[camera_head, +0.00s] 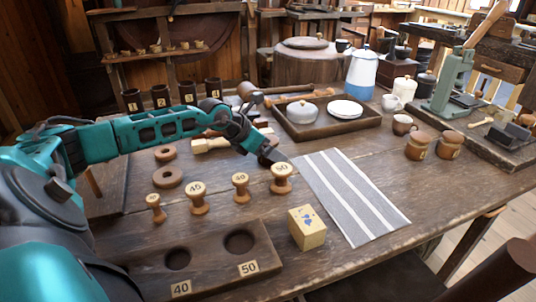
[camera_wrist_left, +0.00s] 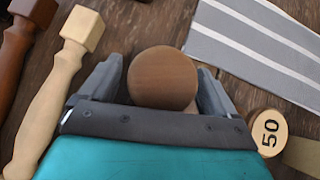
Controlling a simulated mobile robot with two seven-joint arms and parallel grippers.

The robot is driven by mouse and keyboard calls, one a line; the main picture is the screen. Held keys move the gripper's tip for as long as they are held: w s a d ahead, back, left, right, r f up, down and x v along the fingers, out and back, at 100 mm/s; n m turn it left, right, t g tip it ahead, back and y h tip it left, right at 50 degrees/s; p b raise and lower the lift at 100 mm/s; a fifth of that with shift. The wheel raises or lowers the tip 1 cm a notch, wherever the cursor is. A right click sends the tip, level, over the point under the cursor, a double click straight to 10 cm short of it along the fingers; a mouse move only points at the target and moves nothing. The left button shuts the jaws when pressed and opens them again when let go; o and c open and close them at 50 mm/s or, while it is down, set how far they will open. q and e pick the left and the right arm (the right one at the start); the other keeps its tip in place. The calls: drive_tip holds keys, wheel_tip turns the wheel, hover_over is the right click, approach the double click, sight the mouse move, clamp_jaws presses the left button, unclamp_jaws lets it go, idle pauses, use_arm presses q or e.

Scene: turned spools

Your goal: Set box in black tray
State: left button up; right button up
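The box (camera_head: 306,228) is a small pale-yellow block with blue marks on top, standing on the table near the front, right of the spool board. My left gripper (camera_head: 269,157) is low over the table, behind the spool marked 50 (camera_head: 281,178) and apart from the box. In the left wrist view its fingers (camera_wrist_left: 160,85) are spread, with a round plain wooden knob (camera_wrist_left: 162,78) between them; I cannot tell whether they touch it. A dark brown tray (camera_head: 338,131) at the back holds a lidded dish and a white plate. No clearly black tray shows. My right gripper is out of view.
A striped grey cloth (camera_head: 350,195) lies right of the box. Several spools stand behind the wooden board with round holes (camera_head: 205,267). Bare table lies between the cloth and the jars.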

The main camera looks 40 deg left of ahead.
use_arm(q)
drive_tip(key=c, duration=1)
drive_tip(key=shift+c, duration=0.2)
